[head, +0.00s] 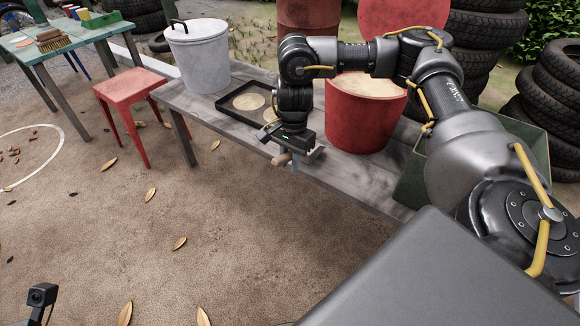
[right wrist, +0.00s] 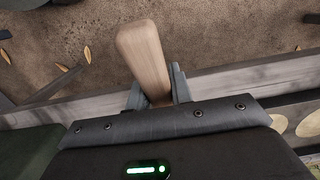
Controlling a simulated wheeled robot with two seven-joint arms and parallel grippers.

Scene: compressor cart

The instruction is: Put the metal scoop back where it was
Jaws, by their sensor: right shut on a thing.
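My right gripper (head: 294,160) is shut on a light wooden handle (head: 281,159), above the front edge of the grey wooden bench (head: 208,110). In the right wrist view the handle (right wrist: 142,52) sticks out between the two fingers of the gripper (right wrist: 156,92). I take it for the handle of the metal scoop; its metal part is hidden and I cannot make it out. A dark shallow tray (head: 226,114) with round cream-coloured patches lies on the bench just behind and left of the gripper. My left gripper is not in view.
A lidded metal bin (head: 198,60) stands at the bench's left end. A red drum (head: 358,118) stands right of the gripper, with a green crate (head: 412,175) beyond it. A red stool (head: 130,88) stands left. Stacked tyres (head: 555,95) are at right. The ground in front is open.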

